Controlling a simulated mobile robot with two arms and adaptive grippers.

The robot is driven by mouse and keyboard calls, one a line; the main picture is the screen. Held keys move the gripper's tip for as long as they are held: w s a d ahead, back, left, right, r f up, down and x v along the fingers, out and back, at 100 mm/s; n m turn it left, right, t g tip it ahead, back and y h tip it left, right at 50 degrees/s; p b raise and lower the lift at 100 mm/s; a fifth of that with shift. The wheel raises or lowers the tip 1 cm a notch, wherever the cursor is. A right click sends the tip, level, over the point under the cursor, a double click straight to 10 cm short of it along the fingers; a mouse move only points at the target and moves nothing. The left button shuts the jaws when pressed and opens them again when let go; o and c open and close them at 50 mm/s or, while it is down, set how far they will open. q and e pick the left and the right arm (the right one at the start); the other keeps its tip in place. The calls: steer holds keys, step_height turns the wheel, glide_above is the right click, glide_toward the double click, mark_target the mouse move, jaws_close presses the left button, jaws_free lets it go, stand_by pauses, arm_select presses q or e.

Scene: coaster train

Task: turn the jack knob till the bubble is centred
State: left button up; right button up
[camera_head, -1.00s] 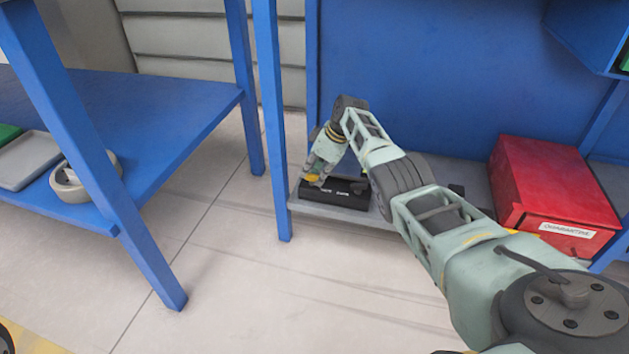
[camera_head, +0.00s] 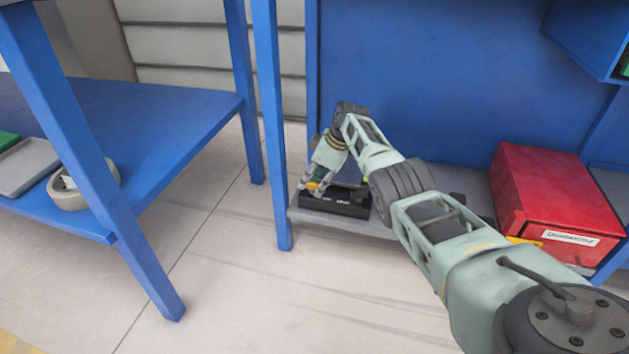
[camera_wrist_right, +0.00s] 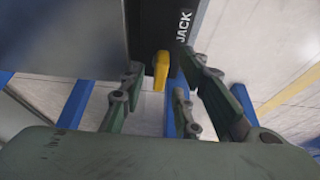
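The black jack box (camera_head: 347,204) lies on the grey lower shelf in the head view, with small white lettering on its front. In the right wrist view its dark side (camera_wrist_right: 160,25) carries the word JACK. A yellow knob (camera_wrist_right: 161,68) sticks out of it. My right gripper (camera_wrist_right: 163,78) is open, with its fingers on either side of the knob and gaps still showing. In the head view the right gripper (camera_head: 313,186) is at the box's left end. I cannot make out a bubble in either view. My left gripper is out of view.
A red box (camera_head: 548,200) with a white label stands on the shelf at right. A blue post (camera_head: 272,130) rises just left of the black box. A blue table (camera_head: 150,120) at left holds a grey tray (camera_head: 25,165) and a roll of tape (camera_head: 70,192). The floor between is clear.

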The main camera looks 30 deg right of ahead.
steer(key=shift+r, duration=0.1)
steer(key=shift+s+d+r, duration=0.2)
steer(key=shift+d+r, duration=0.05)
steer(key=shift+r, duration=0.3)
steer(key=v, duration=1)
steer(key=shift+r, duration=0.25)
steer(key=shift+s, duration=0.1)
